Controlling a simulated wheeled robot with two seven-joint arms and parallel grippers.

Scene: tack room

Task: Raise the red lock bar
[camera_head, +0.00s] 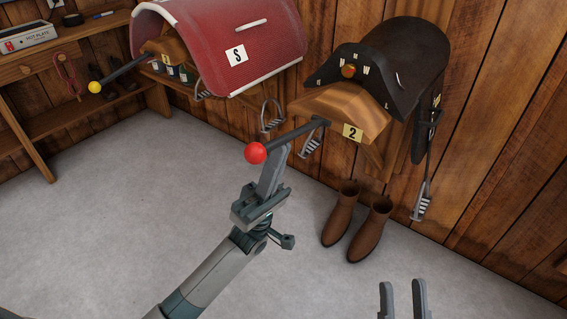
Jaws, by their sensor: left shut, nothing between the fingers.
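The red lock bar is a dark rod with a red ball (255,153) at its near end. The rod (298,134) slants up to the right to the wooden rack marked 2 (338,111), where its far end meets the wood. My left gripper (277,153) is shut and empty. Its fingertips are just below the rod, right beside the red ball; I cannot tell whether they touch the bar. My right gripper (403,286) is open and empty at the bottom edge, well away from the bar; only its fingers show.
A similar bar with a yellow ball (95,87) is at the left, under a red saddle cover (218,45) marked S. A dark saddle (398,58) sits above rack 2, with stirrups hanging. Brown boots (357,222) stand on the open grey floor. A wooden bench (62,52) is at the left.

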